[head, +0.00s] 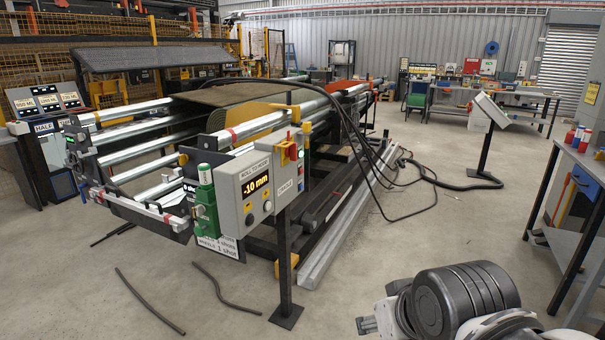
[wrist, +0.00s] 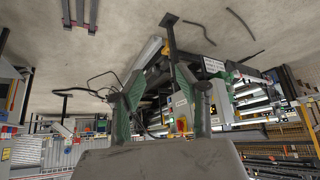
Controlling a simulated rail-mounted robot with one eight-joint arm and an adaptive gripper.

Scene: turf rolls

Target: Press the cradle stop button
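The grey control box (head: 246,190) on a post shows "-10 mm" under "ROLL TO HOOK". Its narrow right side carries the label "CRADLE" (head: 287,188). A red switch on a yellow plate (head: 292,152) sits above that label, with small red and green spots at the edge. Which of these is the cradle stop button is too small to tell for certain. In the upside-down wrist view, the box side (wrist: 181,107) and its red-and-yellow switch (wrist: 182,124) show between the fingers, some distance beyond them. My gripper (wrist: 152,84) is open and empty, its green fingers apart.
The roller cradle frame (head: 150,168) extends behind the box. A green dispenser (head: 205,205) hangs beside it. Black cables (head: 405,213) and loose hoses (head: 150,302) lie on the floor. A workbench (head: 572,205) stands right. The floor between my arm and the box post is clear.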

